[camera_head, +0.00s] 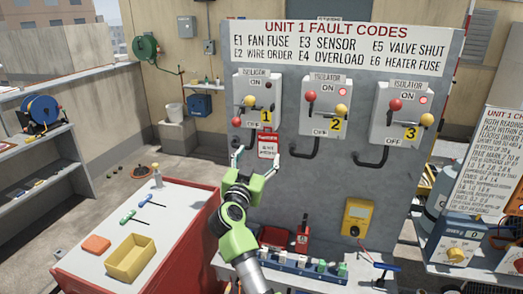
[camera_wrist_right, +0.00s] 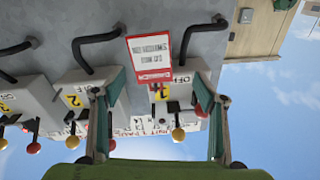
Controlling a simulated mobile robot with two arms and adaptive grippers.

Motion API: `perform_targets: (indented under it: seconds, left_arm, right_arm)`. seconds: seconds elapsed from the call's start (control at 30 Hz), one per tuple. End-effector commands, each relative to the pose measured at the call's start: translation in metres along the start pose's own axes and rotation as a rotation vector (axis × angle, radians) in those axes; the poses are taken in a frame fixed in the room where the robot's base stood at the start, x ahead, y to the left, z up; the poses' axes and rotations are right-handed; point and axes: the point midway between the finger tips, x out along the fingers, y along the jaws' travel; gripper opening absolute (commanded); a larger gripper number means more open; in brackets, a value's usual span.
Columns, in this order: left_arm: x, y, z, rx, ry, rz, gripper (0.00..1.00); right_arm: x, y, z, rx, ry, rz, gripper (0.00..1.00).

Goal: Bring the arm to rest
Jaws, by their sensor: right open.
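My right gripper (camera_head: 259,157) is raised in front of the grey panel, its two fingers spread and nothing between them. A red and white danger tag (camera_head: 268,145) hangs at the lower right of isolator 1 (camera_head: 257,100), close to the right fingertip. Whether they touch I cannot tell. In the right wrist view the open fingers of the right gripper (camera_wrist_right: 157,100) frame the view, and the tag (camera_wrist_right: 152,58) shows upside down between and beyond them. My left gripper is not in view.
Isolator 2 (camera_head: 325,107) and isolator 3 (camera_head: 402,114) have lit red lamps; isolator 1's lamp is dark. A red-sided cart (camera_head: 185,255) holds a yellow tray (camera_head: 131,259) and screwdrivers.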

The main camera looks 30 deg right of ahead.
Motion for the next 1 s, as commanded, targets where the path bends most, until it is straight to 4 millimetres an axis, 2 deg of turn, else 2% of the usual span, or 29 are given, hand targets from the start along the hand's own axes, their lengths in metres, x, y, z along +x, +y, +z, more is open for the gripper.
perform_targets:
  seconds: [0.1,0.3,0.57,0.67,0.77,0.87,0.9,0.97,1.0]
  left_arm:
    - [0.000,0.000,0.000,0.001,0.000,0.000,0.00]
    - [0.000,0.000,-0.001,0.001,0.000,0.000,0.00]
    - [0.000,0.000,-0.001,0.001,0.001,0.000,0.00]
    - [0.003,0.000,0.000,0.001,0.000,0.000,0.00]
    - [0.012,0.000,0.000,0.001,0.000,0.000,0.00]
    - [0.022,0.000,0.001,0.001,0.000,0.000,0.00]
    - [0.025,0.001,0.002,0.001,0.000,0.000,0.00]
    - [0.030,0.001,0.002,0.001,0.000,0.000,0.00]
    - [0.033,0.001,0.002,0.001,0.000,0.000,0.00]
  right_arm:
    - [-0.027,0.000,0.001,0.001,-0.002,-0.001,0.66]
    - [-0.055,0.000,0.000,0.000,-0.001,0.000,0.66]
    - [-0.063,0.001,0.000,-0.001,0.000,0.001,0.66]
    - [-0.064,-0.001,0.013,-0.016,0.011,-0.010,0.66]
    - [-0.070,-0.009,0.052,-0.063,0.047,-0.063,0.66]
    - [-0.086,-0.025,0.116,-0.130,0.077,-0.183,0.66]
    - [-0.094,-0.030,0.145,-0.157,0.075,-0.241,0.66]
    - [-0.110,-0.038,0.187,-0.190,0.058,-0.328,0.66]
    - [-0.121,-0.041,0.215,-0.212,0.040,-0.383,0.66]
